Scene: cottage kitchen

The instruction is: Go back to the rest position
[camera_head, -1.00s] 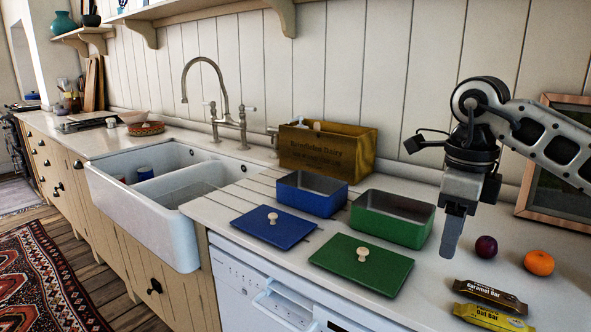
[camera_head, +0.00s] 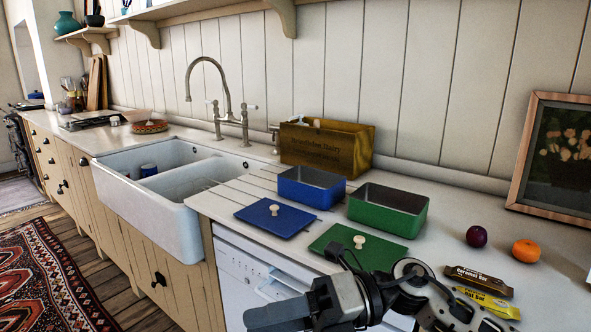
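My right gripper (camera_head: 265,318) is low at the bottom edge of the view, in front of the counter and the green lid, pointing left. Its fingers show side-on, so I cannot tell whether they are open or shut; no held object shows. My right arm comes in from the lower right. It covers the near part of the green lid (camera_head: 335,238). My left gripper is not in view.
On the counter (camera_head: 440,233) are a blue box (camera_head: 327,197), a green box (camera_head: 400,221), a blue lid (camera_head: 258,216), a plum (camera_head: 476,236), an orange (camera_head: 527,251) and two bars (camera_head: 480,277) (camera_head: 490,303). A wooden crate (camera_head: 350,150) and sink (camera_head: 160,222) lie beyond.

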